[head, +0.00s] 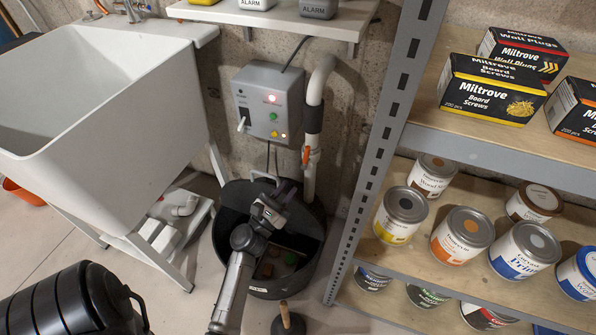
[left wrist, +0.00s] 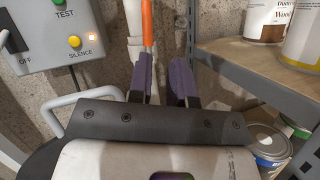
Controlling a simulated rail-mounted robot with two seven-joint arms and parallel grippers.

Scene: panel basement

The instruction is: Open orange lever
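The orange lever (head: 307,155) sits on a white vertical pipe (head: 310,178) on the wall, hanging roughly upright along it. In the left wrist view the orange lever (left wrist: 147,24) shows at the top, beyond the left finger's tip. My left gripper (head: 284,186) is below the lever, over the black tub, apart from it. In the left wrist view its two purple fingers (left wrist: 164,77) are spread with nothing between them. My right gripper is not in view.
A grey control box (head: 268,101) with buttons and a switch is left of the pipe. A black tub (head: 229,240) stands beneath. The metal shelf (head: 385,130) with cans and boxes is close on the right. A white sink (head: 110,100) is on the left.

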